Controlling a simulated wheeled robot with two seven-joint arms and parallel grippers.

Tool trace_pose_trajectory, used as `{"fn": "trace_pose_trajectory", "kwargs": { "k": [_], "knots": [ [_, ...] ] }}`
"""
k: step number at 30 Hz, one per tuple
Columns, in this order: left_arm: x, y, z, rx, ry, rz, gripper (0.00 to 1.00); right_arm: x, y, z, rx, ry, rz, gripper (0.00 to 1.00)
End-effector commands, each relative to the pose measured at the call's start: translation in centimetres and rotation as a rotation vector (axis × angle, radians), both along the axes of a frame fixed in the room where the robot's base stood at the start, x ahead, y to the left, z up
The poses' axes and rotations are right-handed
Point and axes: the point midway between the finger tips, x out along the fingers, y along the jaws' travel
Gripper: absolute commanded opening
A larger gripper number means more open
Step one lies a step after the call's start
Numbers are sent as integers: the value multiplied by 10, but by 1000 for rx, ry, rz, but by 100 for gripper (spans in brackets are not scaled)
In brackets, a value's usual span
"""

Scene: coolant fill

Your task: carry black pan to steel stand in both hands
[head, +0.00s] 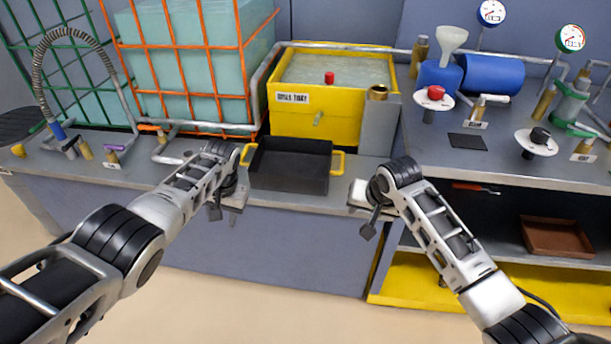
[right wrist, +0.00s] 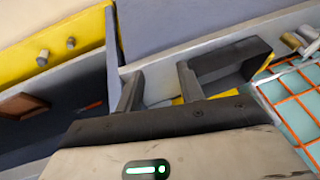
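The black pan (head: 290,167), rectangular and shallow with a yellow handle at each side, sits on the grey counter near its front edge. My left gripper (head: 238,190) is just left of the pan, near its left handle; its fingers are too hidden to tell their state. My right gripper (head: 354,192) is just right of the pan, apart from the right handle. In the right wrist view its two fingers (right wrist: 158,88) are spread with nothing between them, and the pan (right wrist: 228,68) lies beyond the right finger. I cannot clearly identify the steel stand; a grey block (head: 380,130) stands behind the pan.
A yellow tank (head: 340,118) stands behind the pan, and a caged teal container (head: 190,65) is at the back left. Valves and a blue cylinder (head: 492,74) crowd the right counter. A brown tray (head: 555,237) lies on the lower shelf at right.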

Motion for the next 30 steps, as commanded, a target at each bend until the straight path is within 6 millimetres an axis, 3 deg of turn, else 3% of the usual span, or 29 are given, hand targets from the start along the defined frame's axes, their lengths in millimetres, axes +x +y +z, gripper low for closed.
{"fn": "trace_pose_trajectory", "kwargs": {
  "k": [3,10,26,30],
  "knots": [
    [0,0,0,0,0,0,38,-8,-3,24,1,-3,0,38],
    [0,0,0,0,0,0,38,-18,-6,49,0,0,-1,38],
    [0,0,0,0,0,0,38,-19,-7,52,0,0,-1,38],
    [-8,-8,-10,-18,1,-16,38,-29,-5,46,-1,4,16,38]
  ]
}}
